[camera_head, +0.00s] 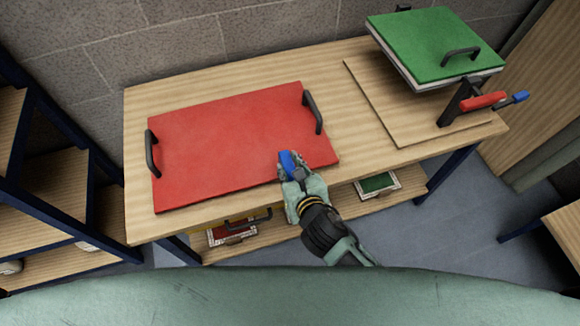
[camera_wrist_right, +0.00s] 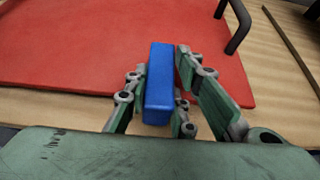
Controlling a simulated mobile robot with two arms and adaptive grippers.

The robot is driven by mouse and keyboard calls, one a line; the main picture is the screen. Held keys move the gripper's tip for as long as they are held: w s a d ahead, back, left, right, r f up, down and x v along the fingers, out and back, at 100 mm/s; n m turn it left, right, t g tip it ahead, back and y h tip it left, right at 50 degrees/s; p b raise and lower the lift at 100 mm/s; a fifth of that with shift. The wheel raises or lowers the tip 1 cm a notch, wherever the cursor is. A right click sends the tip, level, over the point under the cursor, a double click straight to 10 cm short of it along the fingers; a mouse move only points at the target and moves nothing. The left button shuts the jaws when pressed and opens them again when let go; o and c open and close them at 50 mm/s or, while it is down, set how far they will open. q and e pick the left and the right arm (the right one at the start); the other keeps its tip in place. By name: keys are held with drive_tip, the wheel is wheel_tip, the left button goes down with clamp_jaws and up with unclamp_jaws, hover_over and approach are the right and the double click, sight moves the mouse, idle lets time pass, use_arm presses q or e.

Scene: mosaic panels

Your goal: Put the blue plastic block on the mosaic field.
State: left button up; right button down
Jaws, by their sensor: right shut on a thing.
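The blue plastic block (camera_head: 287,162) is in my right gripper (camera_head: 292,174), above the front edge of the red panel near its right side. In the right wrist view the block (camera_wrist_right: 160,80) stands lengthwise between the two fingers of the right gripper (camera_wrist_right: 160,95). The red board with two black handles (camera_head: 225,140) lies flat on the wooden table; it also shows in the right wrist view (camera_wrist_right: 80,45). No separate mosaic pattern shows on it. My left gripper is not in view.
A green panel with a black handle (camera_head: 430,40) sits on a stack at the table's back right. A clamp with a red handle (camera_head: 482,101) stands beside it. Framed panels, one green (camera_head: 378,184) and one red (camera_head: 230,232), lie on the lower shelf. Bare wooden table (camera_head: 350,120) lies right of the red board.

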drive_tip(key=c, duration=1.5)
unclamp_jaws()
drive_tip(key=shift+f, duration=0.15)
drive_tip(key=shift+r, duration=0.25)
drive_tip(key=v, duration=1.2)
drive_tip(key=shift+r, duration=0.35)
drive_tip(key=s+d+f+m+g+h, duration=0.1)
drive_tip(key=s+d+f+m+g, duration=0.2)
drive_tip(key=f+m, duration=0.6)
drive_tip(key=s+d+f+m+g+h, duration=0.15)
drive_tip(key=d+f+m, duration=0.35)
drive_tip(key=f, duration=0.9)
drive_tip(key=s+d+f+m+g+h, duration=0.1)
drive_tip(key=s+d+f+m+g, duration=0.15)
drive_tip(key=d+f+m, duration=0.6)
drive_tip(key=s+d+f+m+g, duration=0.1)
drive_tip(key=s+f+m, duration=0.4)
drive_tip(key=s, duration=0.2)
drive_tip(key=s+d+f+m+g, duration=0.1)
drive_tip(key=s+f+m, duration=0.3)
drive_tip(key=s, duration=0.3)
drive_tip(key=s+d+f+m+g, duration=0.1)
drive_tip(key=s+f+m+g, duration=0.1)
drive_tip(key=s+f+m, duration=0.3)
drive_tip(key=shift+s+d+f+m, duration=0.2)
drive_tip(key=shift+s+f, duration=0.15)
drive_tip(key=shift+s, duration=0.4)
drive_tip(key=shift+s+d+f+m, duration=0.2)
drive_tip(key=shift+s+f, duration=0.15)
drive_tip(key=shift+s, duration=0.4)
